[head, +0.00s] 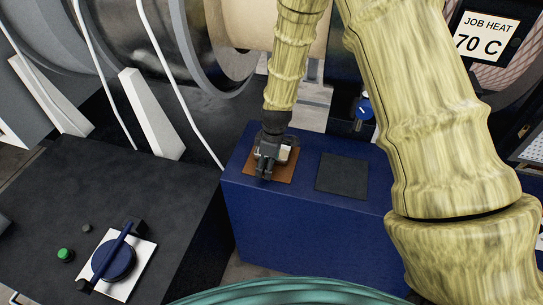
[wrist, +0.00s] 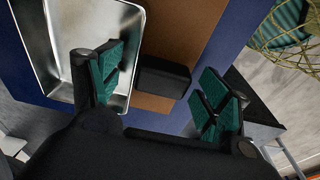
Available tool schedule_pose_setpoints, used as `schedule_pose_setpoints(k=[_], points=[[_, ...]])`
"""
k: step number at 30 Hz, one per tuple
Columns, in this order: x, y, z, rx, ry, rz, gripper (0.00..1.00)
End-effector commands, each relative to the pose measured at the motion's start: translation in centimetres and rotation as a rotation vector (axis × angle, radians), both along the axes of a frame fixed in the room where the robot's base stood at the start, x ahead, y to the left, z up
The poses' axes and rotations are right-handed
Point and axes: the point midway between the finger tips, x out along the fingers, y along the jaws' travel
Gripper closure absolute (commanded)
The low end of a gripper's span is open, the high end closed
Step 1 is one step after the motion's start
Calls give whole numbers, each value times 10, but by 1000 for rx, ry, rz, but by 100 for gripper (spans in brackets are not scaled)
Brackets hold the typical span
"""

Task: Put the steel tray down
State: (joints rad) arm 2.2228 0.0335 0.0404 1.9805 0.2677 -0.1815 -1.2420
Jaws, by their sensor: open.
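The steel tray (wrist: 92,28) is a shiny shallow pan at the upper left of the wrist view. A black block (wrist: 163,78) adjoins its right side, perhaps its handle. The tray lies over the brown mat (wrist: 200,22) on the blue cabinet; whether it rests flat there I cannot tell. My gripper (wrist: 160,90) is open, its teal-padded fingers apart on either side of the black block. The left finger overlaps the tray in the picture. In the head view my gripper (head: 266,165) points down over the brown mat (head: 284,175) and hides most of the tray.
A bare dark square pad (head: 342,176) lies right of the brown mat on the blue cabinet (head: 290,230). A black console with a blue rotary switch (head: 113,258) stands at left. A large grey drum (head: 150,40) is behind. A display (head: 485,35) reads JOB HEAT 70 C.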

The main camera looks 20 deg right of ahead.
Motion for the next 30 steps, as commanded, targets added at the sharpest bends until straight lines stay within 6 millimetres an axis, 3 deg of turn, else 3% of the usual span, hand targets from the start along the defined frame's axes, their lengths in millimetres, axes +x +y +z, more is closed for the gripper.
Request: schedule_pose_setpoints(k=[4, 15, 23, 30], points=[[0, 0, 0, 0, 0, 0, 27], [0, 0, 1, 0, 0, 0, 91], [0, 0, 2, 0, -1, 1, 91], [1, 0, 15, 0, -2, 1, 91]])
